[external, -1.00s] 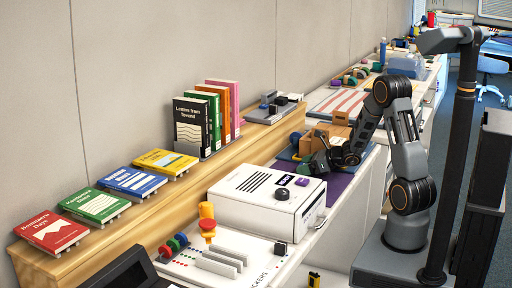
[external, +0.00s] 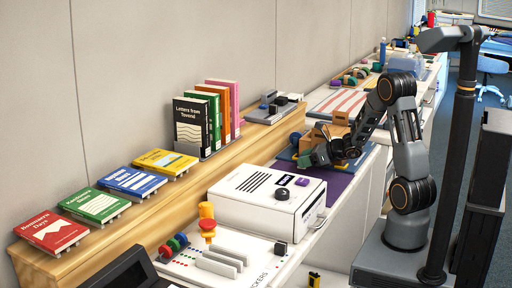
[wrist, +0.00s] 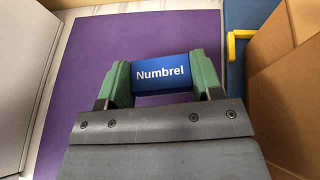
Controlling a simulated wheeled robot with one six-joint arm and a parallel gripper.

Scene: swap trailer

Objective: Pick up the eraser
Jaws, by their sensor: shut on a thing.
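The eraser looks to be the blue block (wrist: 161,75) with "Numbrel" in white letters in the wrist view. My gripper (wrist: 163,80) has green fingers pressed to its left and right ends, shut on it. Purple mat (wrist: 125,40) shows behind and around the block. In the external view my gripper (external: 312,156) is over the far part of the purple mat, by the cardboard box. The eraser is hidden there. I cannot tell whether it is lifted clear of the mat.
A cardboard box (wrist: 285,95) stands close on the right in the wrist view, with a yellow handle-like piece (wrist: 232,48) near it. A white device (external: 262,212) stands in front of the mat. A wooden shelf with books (external: 165,162) runs along the wall.

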